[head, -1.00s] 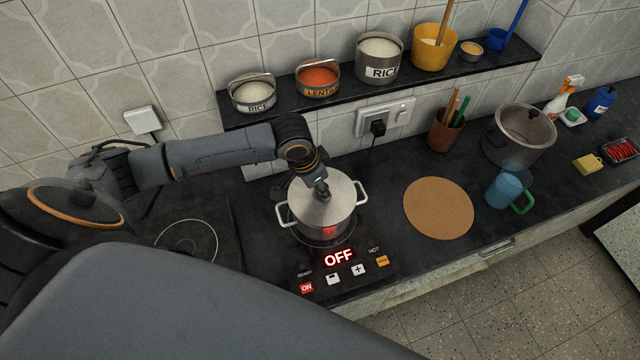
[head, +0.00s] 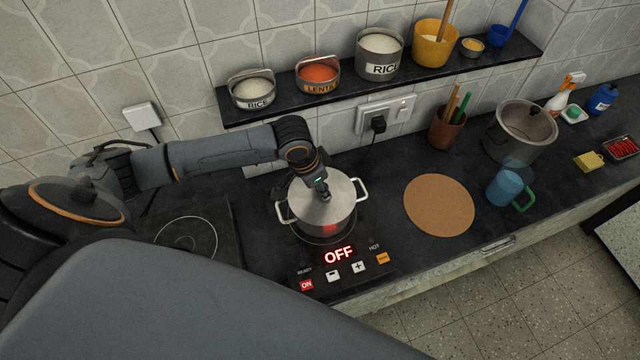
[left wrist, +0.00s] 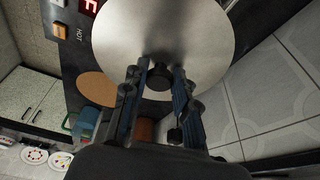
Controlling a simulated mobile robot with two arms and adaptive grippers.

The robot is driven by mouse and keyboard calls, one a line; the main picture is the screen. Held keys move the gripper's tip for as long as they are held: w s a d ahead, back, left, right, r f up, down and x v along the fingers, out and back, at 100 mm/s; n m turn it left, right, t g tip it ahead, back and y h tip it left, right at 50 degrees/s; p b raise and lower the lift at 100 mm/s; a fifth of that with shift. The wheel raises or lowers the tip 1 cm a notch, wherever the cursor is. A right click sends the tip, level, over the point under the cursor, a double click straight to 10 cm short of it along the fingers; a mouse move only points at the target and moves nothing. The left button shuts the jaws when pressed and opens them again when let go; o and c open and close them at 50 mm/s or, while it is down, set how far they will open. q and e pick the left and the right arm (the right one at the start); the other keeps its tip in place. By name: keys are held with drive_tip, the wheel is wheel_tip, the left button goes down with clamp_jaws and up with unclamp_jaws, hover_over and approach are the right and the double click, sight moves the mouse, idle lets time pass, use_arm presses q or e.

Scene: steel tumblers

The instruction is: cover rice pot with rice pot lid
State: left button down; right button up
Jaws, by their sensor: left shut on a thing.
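The rice pot (head: 318,222) is a steel pot with two white side handles, standing on the black induction cooker. The steel rice pot lid (head: 338,195) lies over its mouth and looks about level; I cannot tell if its rim is fully seated. My left gripper (head: 323,190) comes down from above and is shut on the lid's knob. In the left wrist view the lid (left wrist: 165,30) fills the top, with the dark knob (left wrist: 160,76) between the fingers of my left gripper (left wrist: 158,80). The lid hides the pot's inside. My right gripper is not in view.
The cooker panel (head: 340,256) reads OFF. A round cork mat (head: 438,206) lies bare to the right. A blue mug (head: 503,188), a large steel pot (head: 500,148) and a utensil holder (head: 445,130) stand farther right. A dark shelf (head: 290,107) with containers runs behind.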

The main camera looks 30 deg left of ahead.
use_arm(q)
drive_tip(key=c, duration=1)
unclamp_jaws()
drive_tip(key=shift+o, duration=0.2)
drive_tip(key=v, duration=1.2)
drive_tip(key=shift+s+f, duration=0.1)
drive_tip(key=shift+f, duration=0.05)
